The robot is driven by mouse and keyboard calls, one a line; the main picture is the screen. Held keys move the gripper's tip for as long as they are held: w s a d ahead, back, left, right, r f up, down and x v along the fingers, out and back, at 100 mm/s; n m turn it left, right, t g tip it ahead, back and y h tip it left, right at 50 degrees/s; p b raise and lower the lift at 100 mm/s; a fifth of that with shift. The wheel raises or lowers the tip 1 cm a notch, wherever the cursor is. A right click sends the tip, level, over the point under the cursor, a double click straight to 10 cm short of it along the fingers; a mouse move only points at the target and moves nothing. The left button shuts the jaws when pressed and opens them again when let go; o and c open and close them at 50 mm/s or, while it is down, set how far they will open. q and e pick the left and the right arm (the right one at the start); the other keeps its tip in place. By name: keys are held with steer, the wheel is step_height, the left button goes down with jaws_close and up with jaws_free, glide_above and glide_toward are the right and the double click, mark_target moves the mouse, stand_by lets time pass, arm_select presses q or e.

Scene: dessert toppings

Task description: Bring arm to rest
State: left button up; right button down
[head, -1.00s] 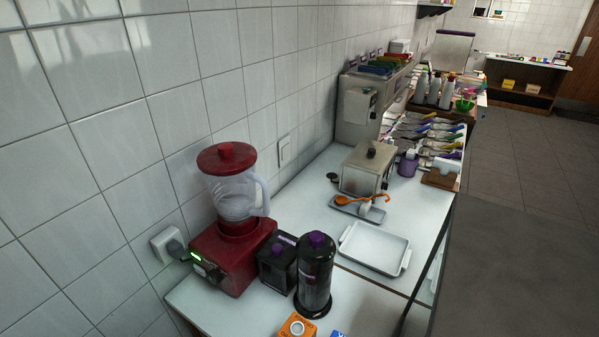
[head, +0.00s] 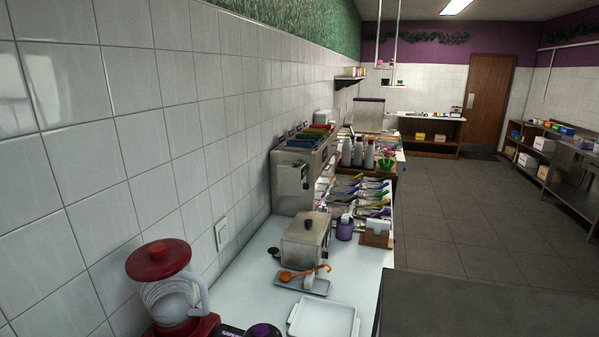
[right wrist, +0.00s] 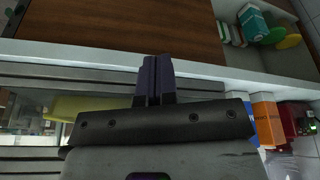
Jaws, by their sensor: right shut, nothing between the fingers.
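My right gripper (right wrist: 155,80) shows in the right wrist view. Its two dark fingers are pressed together with nothing between them. A brown wooden surface with a pale edge (right wrist: 200,65) lies beyond the fingertips; I cannot tell how far away it is. No gripper or arm shows in the head view, and my left gripper is not in any view.
In the head view a white counter (head: 255,265) runs along the tiled wall. Open floor (head: 440,220) lies to the right.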

step_height(320, 180, up, 28)
steer(key=p, duration=2.6)
